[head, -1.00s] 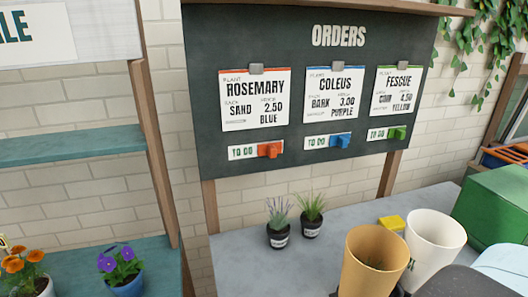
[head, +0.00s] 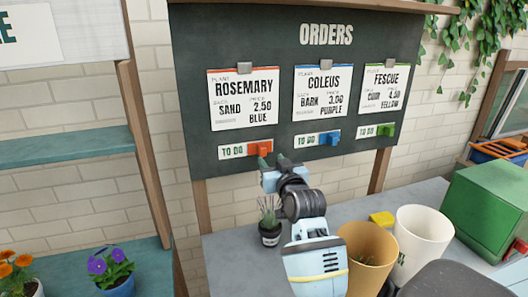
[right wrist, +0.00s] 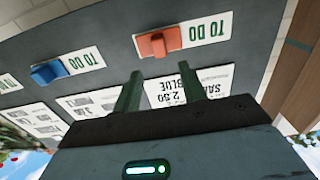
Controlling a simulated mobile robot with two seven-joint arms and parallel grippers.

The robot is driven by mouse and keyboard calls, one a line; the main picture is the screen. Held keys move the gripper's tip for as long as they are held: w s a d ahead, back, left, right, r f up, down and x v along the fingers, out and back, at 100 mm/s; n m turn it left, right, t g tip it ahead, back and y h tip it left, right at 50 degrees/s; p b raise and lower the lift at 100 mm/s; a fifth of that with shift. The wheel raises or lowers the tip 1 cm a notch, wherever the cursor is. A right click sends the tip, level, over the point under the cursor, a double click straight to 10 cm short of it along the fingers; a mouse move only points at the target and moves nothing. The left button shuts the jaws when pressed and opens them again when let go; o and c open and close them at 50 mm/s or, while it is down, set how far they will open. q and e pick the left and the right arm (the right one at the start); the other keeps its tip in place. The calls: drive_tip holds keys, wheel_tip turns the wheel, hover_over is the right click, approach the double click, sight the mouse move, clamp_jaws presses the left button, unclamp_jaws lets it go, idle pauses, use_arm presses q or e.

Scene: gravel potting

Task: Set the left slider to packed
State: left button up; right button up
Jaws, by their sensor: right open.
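The left slider (head: 257,148) is an orange-red knob under the Rosemary card, at the right end of its white strip. "TO DO" shows on the strip (head: 230,153) to its left. My right gripper (head: 275,160) is just below and to the right of the knob, in front of the orders board. In the right wrist view, which is upside down, the left slider (right wrist: 159,43) lies beyond the tips of my open right gripper (right wrist: 160,70), roughly in line with the gap. Whether the fingers touch it I cannot tell. My left gripper is not in view.
A blue slider (head: 329,138) and a green slider (head: 385,129) sit to the right on the same board (head: 300,52). Below, the table holds a potted plant (head: 269,232), a tan pot (head: 368,250), a white pot (head: 423,235) and a yellow block (head: 382,218).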

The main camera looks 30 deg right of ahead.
sight(264, 150)
drive_tip(key=shift+x, duration=3.85)
clamp_jaws()
